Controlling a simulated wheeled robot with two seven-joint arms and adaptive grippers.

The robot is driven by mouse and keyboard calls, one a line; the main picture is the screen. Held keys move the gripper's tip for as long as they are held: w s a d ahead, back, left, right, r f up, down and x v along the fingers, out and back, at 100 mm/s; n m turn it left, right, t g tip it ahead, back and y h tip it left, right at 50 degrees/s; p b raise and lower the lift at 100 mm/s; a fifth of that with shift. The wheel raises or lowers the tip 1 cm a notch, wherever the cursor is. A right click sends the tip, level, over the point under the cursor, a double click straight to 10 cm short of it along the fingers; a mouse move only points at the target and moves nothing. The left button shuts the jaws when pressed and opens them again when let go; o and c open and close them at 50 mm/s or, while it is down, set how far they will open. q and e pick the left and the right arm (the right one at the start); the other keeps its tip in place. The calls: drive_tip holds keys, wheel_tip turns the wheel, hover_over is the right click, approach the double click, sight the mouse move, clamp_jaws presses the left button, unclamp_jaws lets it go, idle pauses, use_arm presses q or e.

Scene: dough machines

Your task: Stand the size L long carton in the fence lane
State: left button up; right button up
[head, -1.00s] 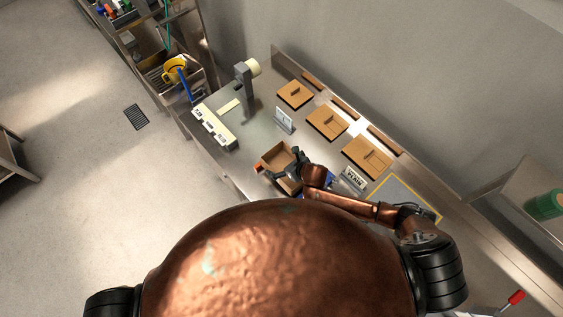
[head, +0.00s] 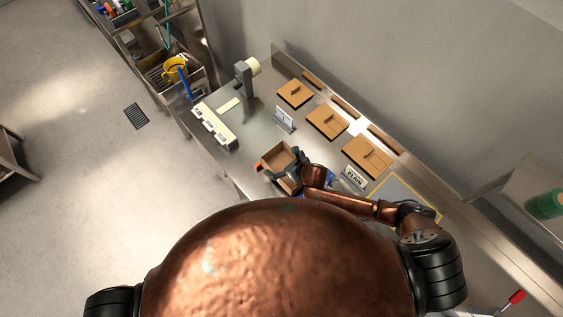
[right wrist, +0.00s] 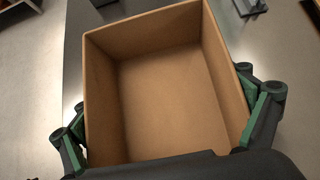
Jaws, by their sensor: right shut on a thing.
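An open-topped brown cardboard carton (head: 277,157) is at the front of the steel counter. Its size mark cannot be read. My right gripper (head: 295,168) is shut on it from its right side. In the right wrist view the empty carton (right wrist: 165,95) fills the middle, and the green-padded fingers of the right gripper (right wrist: 163,108) lie along two opposite outer walls. Whether its base touches the counter is hidden. Blue parts (head: 330,177) show partly behind my right arm; I cannot tell whether they belong to the fence lane. My left gripper is not in view.
Flat brown cartons (head: 327,122) lie in a row along the back. A lettered sign (head: 354,178) and a smaller sign (head: 284,119) stand before them. A yellow-edged grey mat (head: 405,196) lies right.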

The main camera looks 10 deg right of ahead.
sight(283, 167)
drive_tip(key=shift+f+b, duration=1.4)
drive_tip(key=shift+f, duration=0.6)
idle(0.4)
drive_tip(key=o, duration=0.9)
drive_tip(key=shift+s, duration=0.1)
drive_tip(key=v, duration=1.2)
